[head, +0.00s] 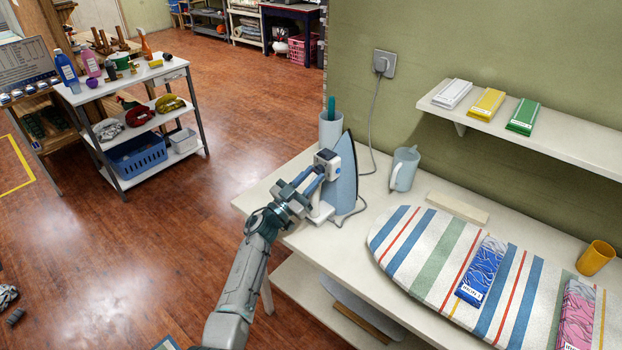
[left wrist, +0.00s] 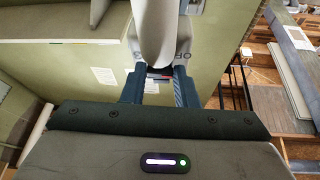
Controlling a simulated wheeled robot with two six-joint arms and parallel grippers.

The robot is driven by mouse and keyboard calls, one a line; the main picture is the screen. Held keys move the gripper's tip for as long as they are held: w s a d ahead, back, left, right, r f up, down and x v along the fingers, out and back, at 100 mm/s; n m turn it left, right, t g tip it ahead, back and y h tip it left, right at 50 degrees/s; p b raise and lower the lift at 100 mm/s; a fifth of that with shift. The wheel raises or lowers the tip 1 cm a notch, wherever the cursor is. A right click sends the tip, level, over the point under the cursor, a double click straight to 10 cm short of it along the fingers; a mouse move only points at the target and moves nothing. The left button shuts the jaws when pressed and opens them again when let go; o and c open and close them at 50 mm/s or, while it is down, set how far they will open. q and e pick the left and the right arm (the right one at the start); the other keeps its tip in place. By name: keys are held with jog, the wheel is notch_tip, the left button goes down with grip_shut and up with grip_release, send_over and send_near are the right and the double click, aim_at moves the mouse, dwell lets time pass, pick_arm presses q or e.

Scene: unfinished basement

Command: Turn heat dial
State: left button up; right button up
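A blue-grey iron (head: 345,175) with a white body stands upright on the white table. Its pale handle shows large at the top of the left wrist view (left wrist: 160,30). My left gripper (head: 318,172) reaches the white part of the iron from the left. In the left wrist view its two dark blue fingers (left wrist: 159,82) stand apart, on either side of a small dark part with a red mark, below the handle. I cannot tell whether they touch it. The dial is not clearly seen. My right gripper is out of view.
A cord runs from the wall socket (head: 384,64) down behind the iron. A blue-grey mug (head: 404,170) and a cylindrical holder (head: 330,130) stand close by. The striped ironing board (head: 440,250) lies to the right. A shelf (head: 560,130) hangs above.

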pick_arm(q)
jog(key=o, duration=0.4)
jog(key=shift+f, duration=0.1)
jog(key=b+v, duration=0.2)
jog(key=v, duration=0.8)
jog(key=shift+s+a, duration=0.25)
jog(key=shift+s, duration=0.05)
jog(key=shift+s+f, duration=0.1)
